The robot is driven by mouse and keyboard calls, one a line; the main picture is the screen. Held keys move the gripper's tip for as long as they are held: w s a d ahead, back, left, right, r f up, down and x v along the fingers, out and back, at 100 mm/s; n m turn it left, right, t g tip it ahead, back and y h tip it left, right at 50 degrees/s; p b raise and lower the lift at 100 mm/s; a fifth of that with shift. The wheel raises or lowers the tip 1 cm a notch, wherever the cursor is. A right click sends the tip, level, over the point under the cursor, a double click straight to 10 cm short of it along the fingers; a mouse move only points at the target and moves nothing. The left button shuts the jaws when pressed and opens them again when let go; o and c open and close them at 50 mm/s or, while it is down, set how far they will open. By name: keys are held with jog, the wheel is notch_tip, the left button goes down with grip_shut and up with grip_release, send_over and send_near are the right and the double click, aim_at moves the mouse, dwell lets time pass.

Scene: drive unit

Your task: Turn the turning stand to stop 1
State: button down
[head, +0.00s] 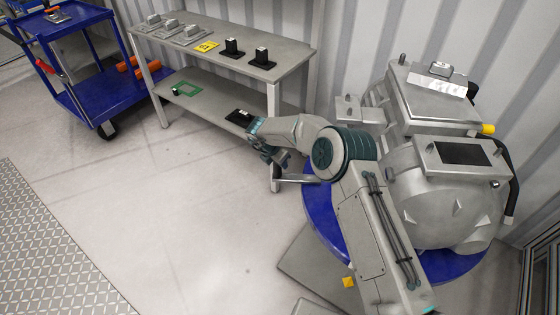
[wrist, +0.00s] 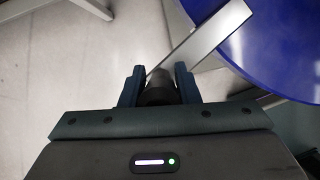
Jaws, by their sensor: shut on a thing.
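The turning stand's round blue plate (head: 322,215) carries a large grey metal drive unit (head: 440,190). The plate also shows at the upper right of the wrist view (wrist: 285,40). A flat metal arm (head: 298,179) sticks out from the plate's left side; it crosses the wrist view (wrist: 205,38). My gripper (head: 274,158) is left of the plate. In the wrist view, my gripper (wrist: 160,82) has its two fingers closed around a dark round handle (wrist: 159,92) at the metal arm. My arm hides part of the plate. I see no readable stop number.
A blue cart (head: 85,85) is at the back left. The floor (head: 170,220) left of the stand is clear.

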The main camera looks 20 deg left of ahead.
jog(key=c, duration=1.3)
grip_release()
jog(key=shift+w+a+r, duration=0.15)
jog(key=shift+w+r, duration=0.05)
jog(key=shift+w, duration=0.1)
jog(key=shift+o, duration=1)
jog(key=shift+f, duration=0.1)
jog(key=v, duration=1.3)
jog(key=shift+s+r, duration=0.25)
jog(key=shift+r, duration=0.1)
